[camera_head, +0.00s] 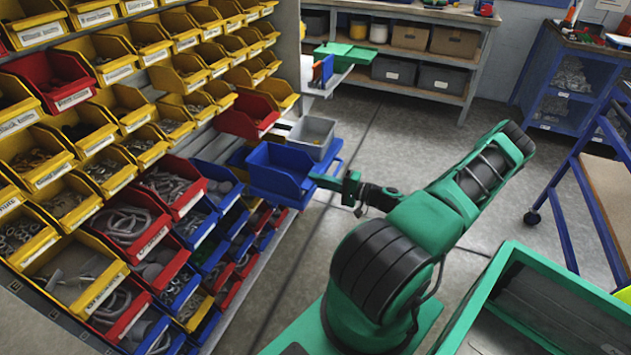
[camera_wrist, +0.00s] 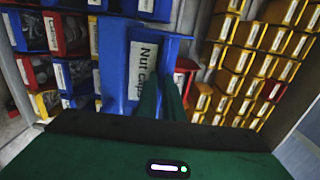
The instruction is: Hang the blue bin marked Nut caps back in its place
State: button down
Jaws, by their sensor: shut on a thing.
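The blue bin (camera_head: 277,170) is at the far lower end of the bin rack, sticking out from it in the head view. In the wrist view the blue bin (camera_wrist: 118,62) fills the middle, with its white label reading Nut caps. My gripper (camera_head: 318,179) is shut on the front of the bin, and its green fingers (camera_wrist: 161,100) partly cover the label's right side. The bin's underside and back are hidden, so I cannot tell whether it touches the rack (camera_head: 252,285).
A grey bin (camera_head: 311,136) sits just behind the blue bin, and a red bin (camera_head: 249,115) is to its upper left. Rows of yellow, red and blue bins fill the rack. A green crate (camera_head: 478,290) stands at lower right.

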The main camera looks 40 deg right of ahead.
dwell(0.5)
jog(key=shift+r, duration=1.5)
jog(key=v, duration=1.2)
dwell(1.1)
